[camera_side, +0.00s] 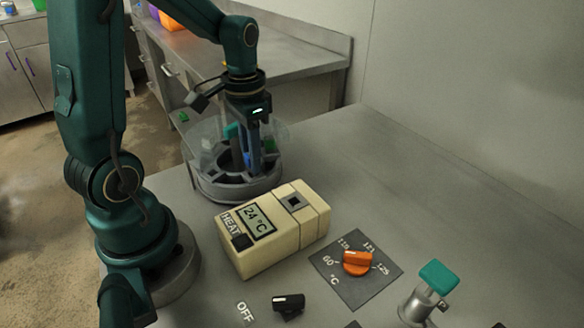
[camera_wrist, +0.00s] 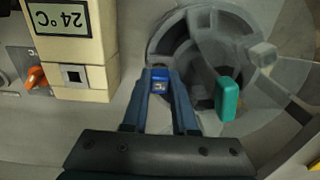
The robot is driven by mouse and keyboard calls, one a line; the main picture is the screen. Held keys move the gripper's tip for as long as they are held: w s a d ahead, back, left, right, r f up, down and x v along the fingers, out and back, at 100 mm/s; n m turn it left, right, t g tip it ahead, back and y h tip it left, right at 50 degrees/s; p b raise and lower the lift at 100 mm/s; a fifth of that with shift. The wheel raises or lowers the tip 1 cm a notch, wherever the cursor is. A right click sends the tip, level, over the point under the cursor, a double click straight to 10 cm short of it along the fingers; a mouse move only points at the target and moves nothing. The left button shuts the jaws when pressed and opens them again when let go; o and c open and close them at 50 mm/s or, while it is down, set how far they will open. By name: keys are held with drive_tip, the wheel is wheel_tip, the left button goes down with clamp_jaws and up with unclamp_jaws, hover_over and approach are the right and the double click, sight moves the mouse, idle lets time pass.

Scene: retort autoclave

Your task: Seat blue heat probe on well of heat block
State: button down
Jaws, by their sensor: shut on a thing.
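The blue heat probe (camera_wrist: 160,86) is between the fingertips of my gripper (camera_wrist: 160,78) in the wrist view. My gripper (camera_side: 252,160) is shut on it, pointing down inside the round grey vessel in the side view. Only a little blue of the probe (camera_side: 247,160) shows there; its lower end is hidden. The cream heat block (camera_side: 262,250) stands in front of the vessel, its display reading 24 °C. Its well (camera_side: 294,202) is a dark square opening on top, with nothing in it. The well also shows in the wrist view (camera_wrist: 75,76), left of my gripper.
The round vessel (camera_side: 238,192) has a clear wall around my gripper. A teal handle (camera_wrist: 227,98) is right of my fingers. An orange dial (camera_side: 356,262), a black switch (camera_side: 288,304) and a teal-topped object (camera_side: 437,278) stand nearer the front. The bench at right is clear.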

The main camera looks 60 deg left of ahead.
wheel_tip(320, 180, up, 9)
drive_tip(key=shift+f, duration=0.15)
idle(0.4)
drive_tip(key=shift+w+n, duration=0.15)
drive_tip(key=shift+n, duration=0.55)
drive_tip(key=w+d+f+m, duration=0.1)
drive_tip(key=d+f, duration=0.2)
drive_tip(key=d, duration=0.8)
drive_tip(key=shift+d+f, duration=0.35)
drive_tip(key=shift+f, duration=0.05)
drive_tip(key=shift+f, duration=0.3)
drive_tip(key=shift+w+f, duration=0.1)
drive_tip(key=shift+f, duration=0.5)
drive_tip(key=shift+f, duration=0.45)
idle(0.4)
